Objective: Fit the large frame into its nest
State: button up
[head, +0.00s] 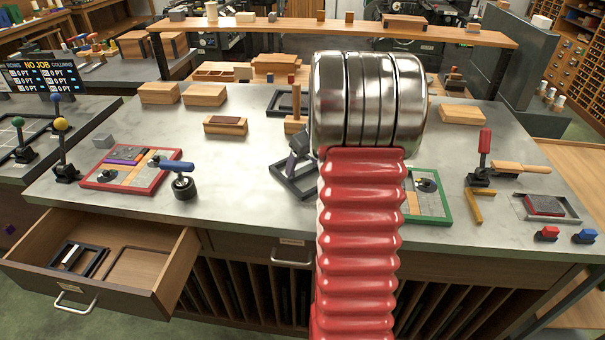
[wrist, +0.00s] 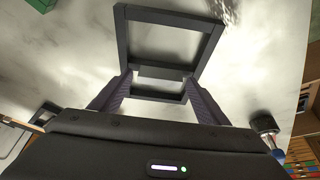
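A dark grey rectangular frame (wrist: 170,15) shows in the wrist view, with pale tabletop through its opening. The two fingers of my gripper (wrist: 159,76) stand apart on either side of its near end, where a grey crossbar (wrist: 160,71) lies. I cannot tell whether the fingers touch or clamp it. In the head view a dark frame (head: 280,181) is on the bench, left of my red arm, with my gripper (head: 299,150) just over it. My arm hides part of that area. I cannot tell which place is the large frame's nest.
A red-edged tray (head: 98,181) and a blue-handled tool (head: 183,187) are at left. A green-edged tray (head: 447,211) is partly behind my arm. Wooden blocks (head: 205,95) stand at the back. An open drawer (head: 150,245) holds dark frames (head: 72,258).

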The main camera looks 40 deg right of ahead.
grip_shut()
dwell(0.7)
jog(key=shift+w+d+r, duration=0.1)
jog(key=shift+r, duration=0.05)
